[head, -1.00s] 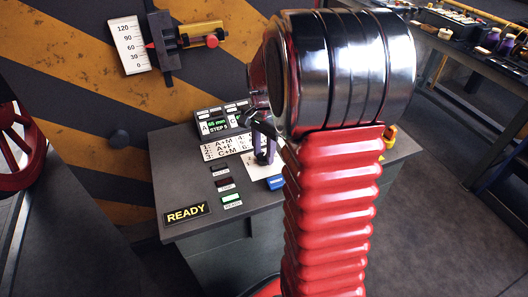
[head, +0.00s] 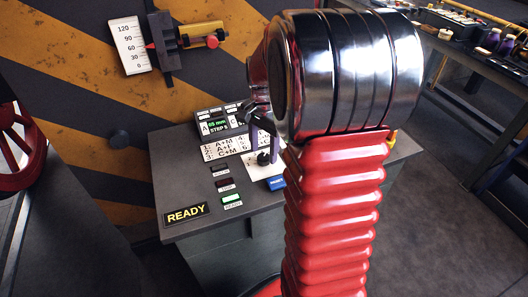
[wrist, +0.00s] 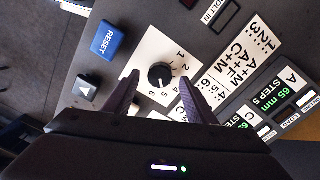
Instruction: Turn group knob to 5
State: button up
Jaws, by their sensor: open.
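The group knob (wrist: 160,75) is a small black round knob on a white dial plate (wrist: 148,54) with printed numbers. In the wrist view it lies between the tips of my gripper (wrist: 159,79), whose two dark purple fingers are apart, with gaps on both sides. A pale mark on the knob appears to face the 4 and 5 side, but is too small to read surely. In the head view the knob (head: 263,158) shows just below the fingertips of my gripper (head: 262,145). The gripper holds nothing.
A grey console (head: 190,228) carries the dial. A blue RESET button (wrist: 106,40), a label card (wrist: 247,57) and a display (wrist: 277,101) reading 65 mm, STEP 5 lie around it. A READY sign (head: 186,214) is at the front. A wall gauge (head: 130,46) stands behind.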

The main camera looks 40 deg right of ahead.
aim_at(264, 157)
notch_tip(264, 157, up, 12)
dwell(0.5)
dwell(0.5)
